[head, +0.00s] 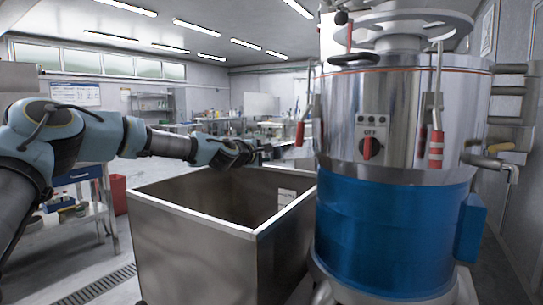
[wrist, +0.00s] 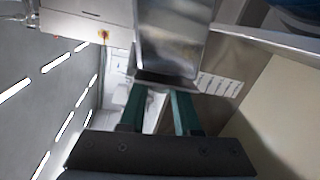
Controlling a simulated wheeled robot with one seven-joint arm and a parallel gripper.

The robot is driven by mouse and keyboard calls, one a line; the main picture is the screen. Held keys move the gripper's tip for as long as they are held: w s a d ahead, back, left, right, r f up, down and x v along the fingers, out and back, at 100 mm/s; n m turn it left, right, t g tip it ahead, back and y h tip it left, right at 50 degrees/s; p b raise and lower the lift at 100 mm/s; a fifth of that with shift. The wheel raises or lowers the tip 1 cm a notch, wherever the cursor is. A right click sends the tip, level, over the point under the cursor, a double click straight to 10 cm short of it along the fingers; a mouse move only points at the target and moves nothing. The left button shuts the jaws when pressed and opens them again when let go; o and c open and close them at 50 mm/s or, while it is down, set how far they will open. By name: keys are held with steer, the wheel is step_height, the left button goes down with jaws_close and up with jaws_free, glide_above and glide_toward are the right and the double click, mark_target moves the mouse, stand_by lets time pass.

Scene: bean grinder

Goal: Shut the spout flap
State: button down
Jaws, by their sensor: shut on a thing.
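The grinder (head: 395,120) stands at the right in the head view, a steel drum with a blue lower band. My gripper (head: 266,149) reaches in from the left, above the open bin and beside the grinder. In the wrist view its two green fingers (wrist: 160,105) stand a little apart, with their tips at the edge of a shiny metal piece, the spout flap (wrist: 168,45). The gripper is shut on this flap at its near edge. The exact grip and the flap's angle are hard to make out. In the head view the spout and flap cannot be made out.
An open steel bin (head: 195,245) stands under my arm, close to the grinder. Red-handled levers (head: 436,150) and a knob (head: 370,147) are on the drum. A side bench (head: 70,222) and a red bin (head: 118,193) are at the left.

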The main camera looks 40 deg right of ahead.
steer(key=shift+s, duration=0.1)
steer(key=c, duration=0.6)
jaws_free()
steer(key=b+v, duration=0.2)
steer(key=v, duration=0.8)
steer(key=shift+a, duration=0.4)
